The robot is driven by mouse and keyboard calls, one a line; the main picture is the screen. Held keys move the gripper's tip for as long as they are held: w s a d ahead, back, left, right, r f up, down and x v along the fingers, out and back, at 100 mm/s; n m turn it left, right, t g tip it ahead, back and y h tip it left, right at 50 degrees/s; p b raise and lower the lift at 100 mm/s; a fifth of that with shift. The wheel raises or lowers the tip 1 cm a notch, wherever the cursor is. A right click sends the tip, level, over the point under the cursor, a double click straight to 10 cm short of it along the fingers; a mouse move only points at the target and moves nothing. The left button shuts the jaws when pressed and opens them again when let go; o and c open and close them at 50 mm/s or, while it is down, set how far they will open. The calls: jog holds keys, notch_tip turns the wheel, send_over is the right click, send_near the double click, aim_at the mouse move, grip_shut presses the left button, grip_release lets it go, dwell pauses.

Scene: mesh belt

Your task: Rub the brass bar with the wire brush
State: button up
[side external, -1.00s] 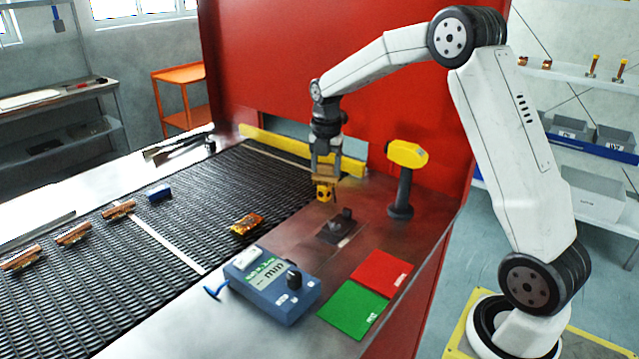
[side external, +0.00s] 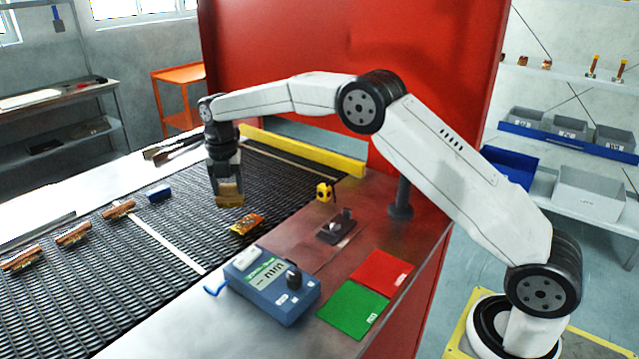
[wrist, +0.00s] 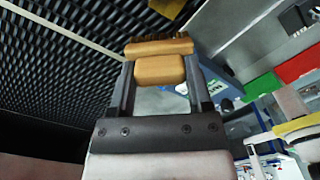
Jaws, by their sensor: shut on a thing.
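My gripper (side external: 225,178) is shut on the wire brush (side external: 230,197), a wooden block with a darker underside. It holds the brush above the dark mesh belt, to the upper left of the brass bar in the side view, apparently apart from it. The brass bar (side external: 247,224) is a short golden piece with darker orange patches, lying on the belt near its right edge. In the wrist view, the brush's wooden body (wrist: 158,48) spans the two fingers of my gripper (wrist: 160,75). A golden piece, probably the bar (wrist: 167,7), shows at the top edge. The bristle tips are not clear.
A blue meter (side external: 272,288) stands on the metal ledge beside the belt, with green (side external: 353,309) and red (side external: 381,272) pads.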

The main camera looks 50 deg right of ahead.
jog(key=shift+f, duration=3.85)
jog(key=shift+d+f, duration=0.2)
jog(key=shift+d, duration=0.5)
jog(key=shift+w+d, duration=0.15)
jog(key=shift+d, duration=3.25)
jog(key=shift+a, duration=4)
jog(key=shift+a+r, duration=0.15)
jog(key=shift+a, duration=0.1)
jog(key=shift+d+r, duration=0.1)
jog(key=shift+r, duration=3.8)
jog(key=shift+r, duration=0.1)
